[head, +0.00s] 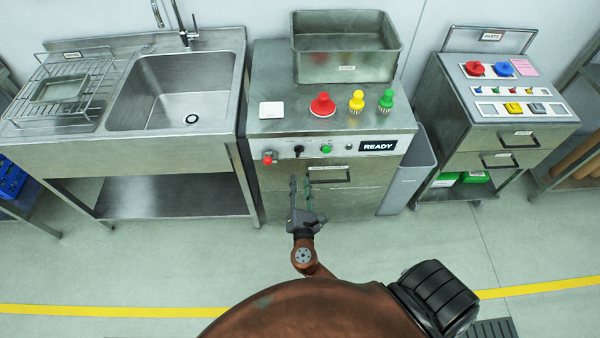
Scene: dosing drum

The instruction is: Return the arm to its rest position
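My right gripper (300,188) is low in front of the steel cabinet (360,195), below its control panel. Its two fingers point up in the picture, with a gap between them and nothing visible in it, so it looks open and empty. It overlaps the left side of the drawer front in the picture; I cannot tell whether it touches. My brown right arm link (303,256) runs down from it towards my body. My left gripper is not in view.
The cabinet top carries a steel bin (345,68), a white square pad (271,110), and red (322,105), yellow (356,102) and green (386,101) knobbed pieces. A display (378,146) reads READY. A sink (170,90) stands left, a parts cart (495,110) right.

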